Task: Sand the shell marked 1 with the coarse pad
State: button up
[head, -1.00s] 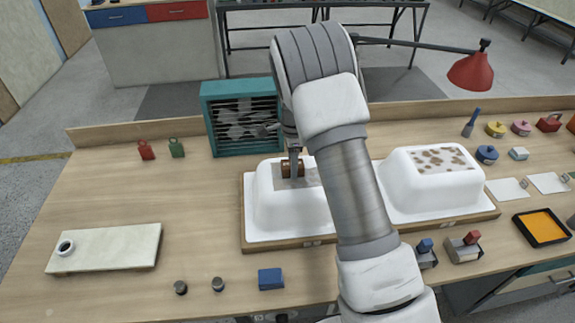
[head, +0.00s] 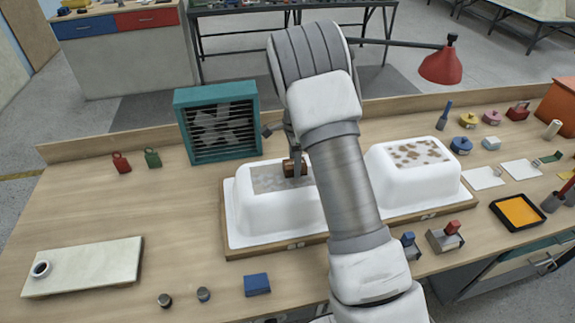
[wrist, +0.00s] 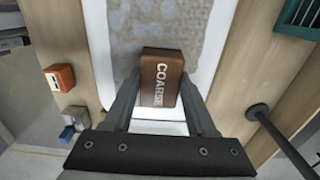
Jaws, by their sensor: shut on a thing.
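Two white bathtub shells lie upside down on a wooden-edged board on the bench. My gripper (wrist: 158,95) is shut on the brown pad marked COARSE (wrist: 162,75). In the head view the pad (head: 294,168) sits at the top of the left shell (head: 282,212), at the right side of its grey mottled patch (head: 268,180). It appears to touch that surface. The right shell (head: 422,185) has brown spots on its top. My arm hides part of the left shell's right side. I cannot read a number on either shell.
A teal fan box (head: 218,122) stands behind the left shell, and a red lamp (head: 440,65) hangs at the back right. A pale slab (head: 85,266) with a small cup lies at left. A blue block (head: 257,284) lies in front. An orange tray (head: 518,212) is at right.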

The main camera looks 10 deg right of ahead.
aim_at(248, 175)
jog(key=shift+d+f+b, duration=0.2)
jog(key=shift+d+b, duration=0.2)
jog(key=shift+d, duration=3.15)
jog(key=shift+w+d+r, duration=0.1)
jog(key=shift+w+r, duration=0.05)
jog(key=shift+w, duration=0.6)
jog(key=shift+w+a, duration=0.15)
jog(key=shift+a, duration=0.05)
jog(key=shift+a+f, duration=0.2)
jog(key=shift+a, duration=1.65)
jog(key=shift+a+r+p, duration=0.15)
jog(key=shift+a+p, duration=0.2)
jog(key=shift+a, duration=1.3)
jog(key=shift+a+r+p, duration=0.1)
jog(key=shift+a+p, duration=0.2)
jog(key=shift+a, duration=1.35)
jog(key=shift+a+f, duration=0.2)
jog(key=shift+a, duration=3.25)
jog(key=shift+a+r+p, duration=0.1)
jog(key=shift+a+p, duration=0.35)
jog(key=shift+a, duration=1.3)
jog(key=shift+d, duration=0.1)
